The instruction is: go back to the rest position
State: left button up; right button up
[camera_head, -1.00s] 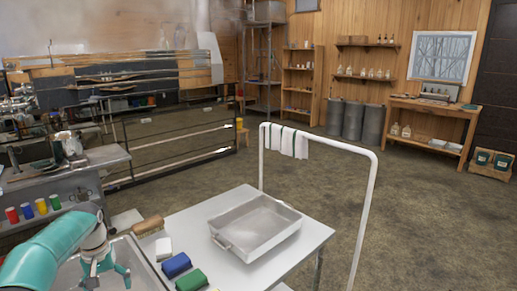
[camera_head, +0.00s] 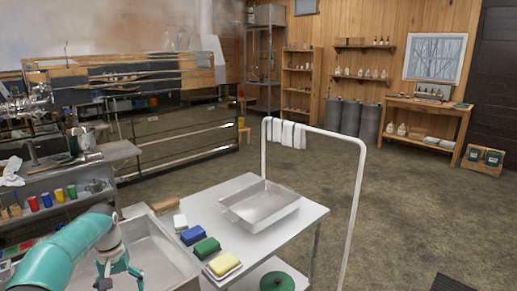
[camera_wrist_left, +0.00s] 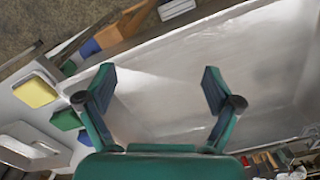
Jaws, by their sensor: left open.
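My left gripper (camera_head: 121,268) is at the lower left of the head view, over the metal sink basin (camera_head: 160,258). Its two teal fingers are spread apart. In the left wrist view the open gripper (camera_wrist_left: 160,95) has nothing between its fingers, and the pale basin (camera_wrist_left: 250,60) lies behind them. My right gripper does not show.
A white table (camera_head: 308,215) right of the basin holds a metal pan (camera_head: 262,203), a brush (camera_head: 164,205), a white block (camera_head: 180,221), and blue (camera_head: 192,235), green (camera_head: 206,248) and yellow (camera_head: 223,264) sponges. A white rail (camera_head: 355,200) stands beyond it. Open floor lies to the right.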

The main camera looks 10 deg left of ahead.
pick_arm(q)
jog(key=s+d+f+m+g+h, duration=0.1)
jog(key=s+d+f+m+g, duration=0.3)
jog(key=d+f, duration=0.8)
jog(key=s+d+f+t+h, duration=0.1)
jog(key=s+d+f+t, duration=0.1)
jog(key=s+d+f, duration=0.5)
jog(key=s+d+f+n+t+h, duration=0.1)
jog(key=s+d+f, duration=0.5)
jog(key=s+d, duration=0.6)
jog(key=shift+s+d+f+t+h, duration=0.35)
jog(key=shift+s+d+t+h, duration=0.05)
jog(key=shift+s+t, duration=0.55)
